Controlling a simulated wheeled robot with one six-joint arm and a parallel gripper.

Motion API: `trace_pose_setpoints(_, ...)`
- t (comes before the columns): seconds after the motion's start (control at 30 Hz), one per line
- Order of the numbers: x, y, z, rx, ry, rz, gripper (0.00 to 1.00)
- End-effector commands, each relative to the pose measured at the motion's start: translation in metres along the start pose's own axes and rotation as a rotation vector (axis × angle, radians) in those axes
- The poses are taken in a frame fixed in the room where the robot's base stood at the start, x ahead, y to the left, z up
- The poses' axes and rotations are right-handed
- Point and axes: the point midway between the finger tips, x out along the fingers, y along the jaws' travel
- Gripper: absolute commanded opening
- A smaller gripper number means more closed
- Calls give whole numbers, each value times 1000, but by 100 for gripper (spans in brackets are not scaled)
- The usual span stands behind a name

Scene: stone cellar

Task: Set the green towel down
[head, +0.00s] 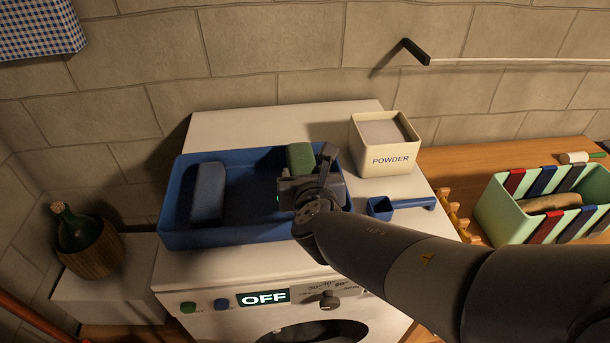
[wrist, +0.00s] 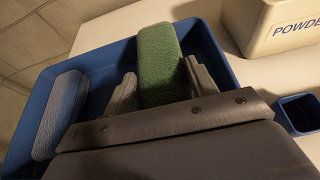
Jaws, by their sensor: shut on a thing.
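The green towel (head: 300,156) is a rolled or folded bundle at the right side of the blue tray (head: 200,240). My gripper (head: 308,178) is shut on it, over the tray's right part. In the wrist view the green towel (wrist: 162,62) stands between the two fingers (wrist: 160,88). I cannot tell whether its underside touches the tray floor. A blue-grey towel (head: 208,192) lies in the tray's left part, apart from the green one; it also shows in the wrist view (wrist: 60,115).
The tray sits on a white washing machine (head: 250,120) whose display reads OFF. A powder box (head: 385,165) and a blue scoop (head: 380,208) are right of the tray. A pale green crate (head: 495,208) stands farther right. The tray's middle is clear.

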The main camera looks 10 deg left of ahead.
Motion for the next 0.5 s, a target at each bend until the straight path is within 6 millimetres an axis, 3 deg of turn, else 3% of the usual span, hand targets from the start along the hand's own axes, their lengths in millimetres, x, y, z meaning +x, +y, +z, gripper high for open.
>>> trace_pose_setpoints(0.5, 5, 0, -11, 0, -1, 0, 30)
